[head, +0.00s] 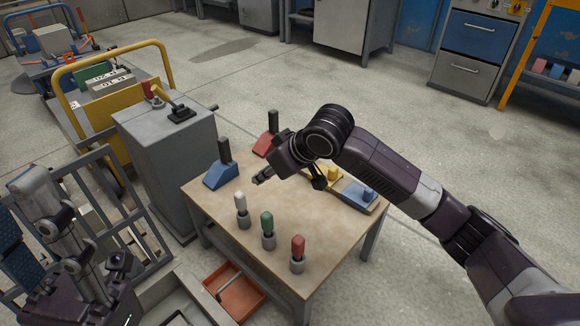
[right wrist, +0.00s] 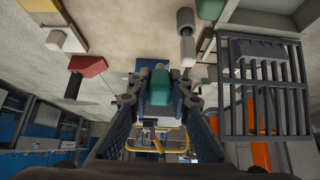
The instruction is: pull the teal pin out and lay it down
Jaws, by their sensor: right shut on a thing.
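My right gripper (head: 264,177) is over the worktable (head: 215,200), shut on the teal pin. In the right wrist view the teal pin (right wrist: 160,88) sits between the two fingers of my gripper (right wrist: 160,98). In the head view I cannot make the pin out; the gripper and arm cover that area. Whether its tip is clear of everything below cannot be told. My left gripper (head: 95,265) is low at the left, off the table, and its jaws are unclear.
White (head: 240,203), green (head: 267,222) and red (head: 298,246) handled pieces stand along the table's front. Blue (head: 221,174) and red (head: 267,143) blocks with black handles are behind. Yellow (head: 332,173) and blue (head: 367,194) pieces lie right. The table's middle is bare.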

